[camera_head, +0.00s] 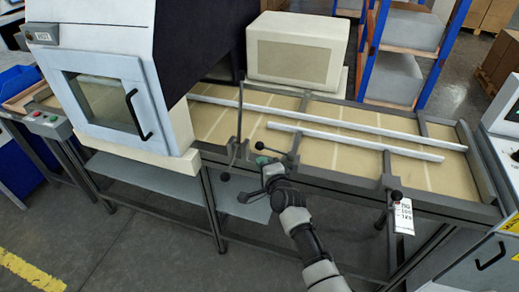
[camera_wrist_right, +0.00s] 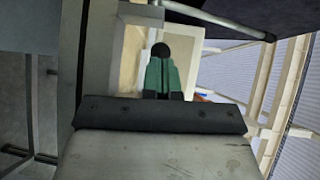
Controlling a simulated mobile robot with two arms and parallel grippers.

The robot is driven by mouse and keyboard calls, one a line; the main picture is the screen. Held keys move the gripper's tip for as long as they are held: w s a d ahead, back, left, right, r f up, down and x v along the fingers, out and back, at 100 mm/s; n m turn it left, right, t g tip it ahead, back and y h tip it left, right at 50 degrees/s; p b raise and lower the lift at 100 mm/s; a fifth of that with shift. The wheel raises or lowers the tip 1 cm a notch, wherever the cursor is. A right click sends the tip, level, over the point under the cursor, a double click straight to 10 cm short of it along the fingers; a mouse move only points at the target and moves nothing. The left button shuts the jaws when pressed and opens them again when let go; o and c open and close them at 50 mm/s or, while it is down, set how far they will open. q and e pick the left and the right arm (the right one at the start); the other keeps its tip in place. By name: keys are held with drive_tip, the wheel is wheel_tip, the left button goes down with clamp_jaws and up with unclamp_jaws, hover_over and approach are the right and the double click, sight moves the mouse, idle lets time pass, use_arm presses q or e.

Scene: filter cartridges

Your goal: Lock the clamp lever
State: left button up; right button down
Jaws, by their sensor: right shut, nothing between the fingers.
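My right gripper (camera_head: 262,161) has green fingers and is at the front edge of the conveyor table. It is shut and empty. A dark clamp lever with a black ball knob (camera_head: 260,146) is right at its fingertips, its bar running right to a bracket on the table's front rail. In the right wrist view the black knob (camera_wrist_right: 160,50) shows just past the tips of the green fingers (camera_wrist_right: 161,75). I cannot tell whether they touch. Two more black knobs, one on the left (camera_head: 225,177) and one lower (camera_head: 242,197), show left of the gripper. My left gripper is not in view.
The conveyor table (camera_head: 340,165) carries two long pale rails. A white machine with a door (camera_head: 108,100) stands left, a beige box (camera_head: 298,50) behind. Another knobbed lever (camera_head: 397,195) with a white tag (camera_head: 404,217) is at the right front. Floor in front is clear.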

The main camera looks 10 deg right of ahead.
use_arm(q)
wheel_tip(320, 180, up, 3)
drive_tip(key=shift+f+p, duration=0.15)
drive_tip(key=shift+p, duration=0.75)
use_arm(e)
drive_tip(key=v, duration=0.4)
drive_tip(key=shift+s+a, duration=0.2)
drive_tip(key=shift+a, duration=0.15)
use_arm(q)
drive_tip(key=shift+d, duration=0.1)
